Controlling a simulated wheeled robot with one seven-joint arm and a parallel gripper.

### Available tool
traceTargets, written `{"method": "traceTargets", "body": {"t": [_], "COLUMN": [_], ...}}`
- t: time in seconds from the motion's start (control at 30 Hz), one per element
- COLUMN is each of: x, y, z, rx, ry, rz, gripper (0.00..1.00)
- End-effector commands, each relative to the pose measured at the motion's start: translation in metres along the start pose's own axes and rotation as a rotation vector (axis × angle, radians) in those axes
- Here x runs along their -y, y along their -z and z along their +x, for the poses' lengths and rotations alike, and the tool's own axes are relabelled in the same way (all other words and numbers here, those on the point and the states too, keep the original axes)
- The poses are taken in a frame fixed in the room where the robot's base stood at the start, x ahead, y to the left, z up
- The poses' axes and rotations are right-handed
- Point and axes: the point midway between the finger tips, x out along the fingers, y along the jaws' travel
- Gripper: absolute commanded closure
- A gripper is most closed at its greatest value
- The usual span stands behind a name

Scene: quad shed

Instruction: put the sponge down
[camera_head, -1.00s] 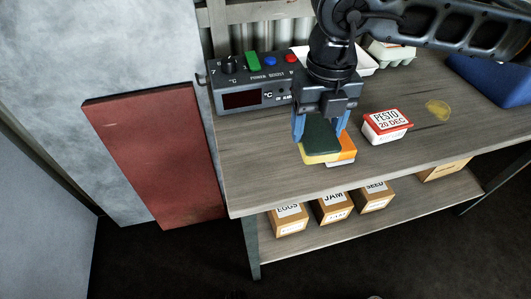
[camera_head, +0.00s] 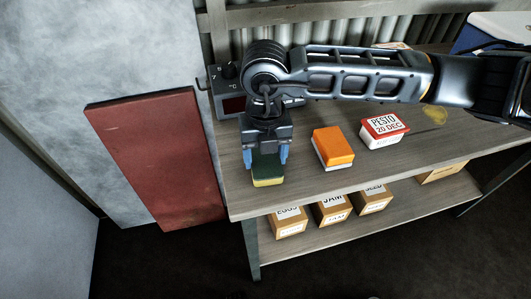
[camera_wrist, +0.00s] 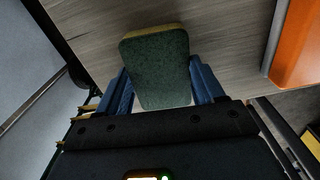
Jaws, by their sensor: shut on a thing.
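The sponge (camera_head: 267,172) has a dark green top and a yellow lower layer. It is between the blue fingers of my gripper (camera_head: 266,158), near the left front of the grey wooden bench (camera_head: 315,187). In the wrist view the sponge (camera_wrist: 158,65) shows its green face, with a finger against each side. My gripper is shut on it. The sponge is at or just above the bench top; I cannot tell whether it touches.
An orange and white box (camera_head: 333,147) stands right of the sponge, and the pesto tub (camera_head: 383,130) beyond it. A control box (camera_head: 230,98) is behind my gripper. Labelled boxes (camera_head: 332,209) stand on the lower shelf. The bench's left edge is close.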

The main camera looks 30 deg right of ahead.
Motion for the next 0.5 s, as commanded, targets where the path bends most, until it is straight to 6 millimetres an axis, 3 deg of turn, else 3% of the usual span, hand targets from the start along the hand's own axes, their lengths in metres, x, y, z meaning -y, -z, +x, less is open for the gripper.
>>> {"method": "traceTargets", "body": {"t": [0.1,0.13,0.4,0.5], "x": [0.0011,0.0012,0.001,0.0009], "y": [0.0012,0.0012,0.001,0.001], "z": [0.0043,0.0046,0.0037,0.0033], "rx": [-0.004,-0.004,-0.004,-0.004], "ry": [0.005,0.005,0.004,0.004], "rz": [0.001,0.001,0.001,0.001], "gripper": [0.61,0.32,0.07,0.07]}}
